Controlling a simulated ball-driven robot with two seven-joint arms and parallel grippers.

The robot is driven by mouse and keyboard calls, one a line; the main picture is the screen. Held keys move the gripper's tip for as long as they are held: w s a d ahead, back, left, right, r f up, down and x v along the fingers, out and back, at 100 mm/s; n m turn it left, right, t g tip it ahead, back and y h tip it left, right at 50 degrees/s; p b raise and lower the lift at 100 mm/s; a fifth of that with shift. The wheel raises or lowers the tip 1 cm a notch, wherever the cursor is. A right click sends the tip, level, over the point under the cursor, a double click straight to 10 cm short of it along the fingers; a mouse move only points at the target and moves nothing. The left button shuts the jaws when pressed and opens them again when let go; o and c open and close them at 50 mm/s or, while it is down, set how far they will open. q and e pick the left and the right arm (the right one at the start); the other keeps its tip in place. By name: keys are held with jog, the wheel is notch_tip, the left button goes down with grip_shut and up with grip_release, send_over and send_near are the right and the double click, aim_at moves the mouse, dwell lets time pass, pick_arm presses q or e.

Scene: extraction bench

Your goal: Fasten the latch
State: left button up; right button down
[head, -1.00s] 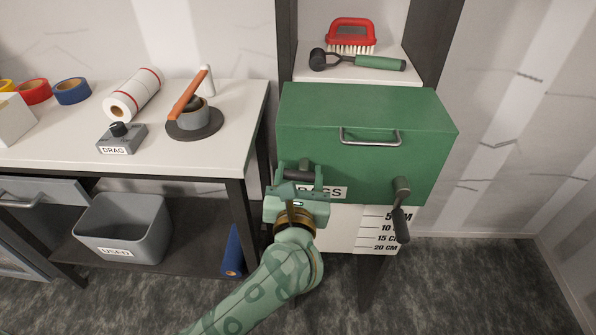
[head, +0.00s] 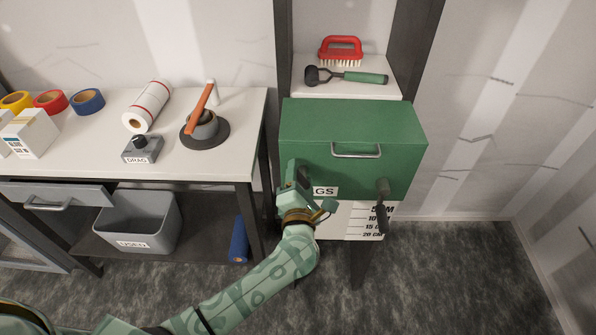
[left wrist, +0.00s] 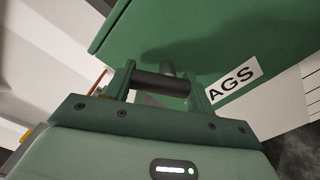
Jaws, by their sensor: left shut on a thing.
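A green box (head: 350,125) with a lid and a silver handle (head: 356,151) stands in the cabinet, its lid down. Its front bears a label ending in "GS" (head: 323,191), partly covered by my gripper. A dark latch lever (head: 382,190) on the box's right front hangs down, free. My left gripper (head: 300,176) is at the box's left front. In the left wrist view (left wrist: 160,82) its fingers are shut on a dark cylindrical latch grip (left wrist: 155,83), left of the label "AGS" (left wrist: 233,80). The grip's mount is mostly hidden. My right gripper is not in view.
A white bench (head: 225,155) stands to the left, with a dial box (head: 142,150), a paper roll (head: 148,106) and tape rolls on it. A grey bin (head: 140,222) is below. A red brush (head: 341,48) lies on the shelf above the box. The floor in front is clear.

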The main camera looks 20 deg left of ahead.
pick_arm(q)
jog(key=m+p, duration=0.2)
jog(key=m, duration=0.1)
jog(key=shift+d+r+p, duration=0.15)
jog(key=shift+p, duration=0.25)
jog(key=shift+d+m+p, duration=0.1)
jog(key=shift+m+p, duration=0.7)
jog(key=shift+m, duration=0.7)
jog(key=shift+f, duration=0.2)
jog(key=o, duration=1)
